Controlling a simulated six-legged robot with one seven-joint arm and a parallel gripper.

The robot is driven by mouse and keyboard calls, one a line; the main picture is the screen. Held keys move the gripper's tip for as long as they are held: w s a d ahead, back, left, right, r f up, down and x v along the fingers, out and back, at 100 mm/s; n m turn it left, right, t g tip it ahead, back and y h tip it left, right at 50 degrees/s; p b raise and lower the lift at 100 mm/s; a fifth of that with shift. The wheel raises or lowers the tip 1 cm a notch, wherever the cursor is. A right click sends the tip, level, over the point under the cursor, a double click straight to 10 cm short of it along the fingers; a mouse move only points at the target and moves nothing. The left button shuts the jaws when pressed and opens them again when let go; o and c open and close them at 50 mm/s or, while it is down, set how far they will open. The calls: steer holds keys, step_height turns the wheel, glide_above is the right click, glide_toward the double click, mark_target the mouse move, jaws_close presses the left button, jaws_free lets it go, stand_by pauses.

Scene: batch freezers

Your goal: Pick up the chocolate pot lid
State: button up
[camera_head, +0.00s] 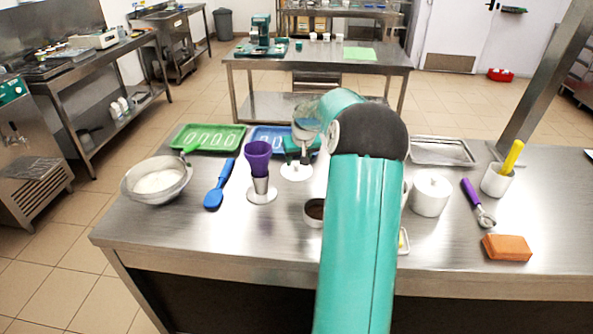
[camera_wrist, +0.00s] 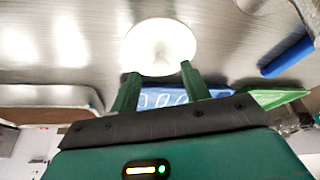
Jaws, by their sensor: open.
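A round white lid (camera_head: 296,173) lies flat on the steel table, left of my arm in the head view. It also shows in the wrist view as a white disc (camera_wrist: 160,42) with a pale knob near its middle. A small white pot with dark brown contents (camera_head: 314,212) stands open in front of it, partly hidden by my arm. My gripper (camera_head: 299,152) is above the lid. In the wrist view its two green fingers (camera_wrist: 160,80) are apart, with nothing between them, and point toward the lid. The fingertips' exact height above it is hard to tell.
A purple cup stack in a holder (camera_head: 259,165) stands close left of the lid. Behind are a blue tray (camera_head: 262,133) and a green tray (camera_head: 176,140). A blue spatula (camera_head: 220,186) and a bowl (camera_head: 132,190) lie left; a white lidded pot (camera_head: 431,195) stands right.

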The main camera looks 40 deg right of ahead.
mark_target(297, 164)
steer(key=x, duration=0.3)
steer(key=shift+w+f, duration=0.15)
steer(key=shift+f, duration=0.05)
jaws_close()
steer(key=shift+r, duration=0.1)
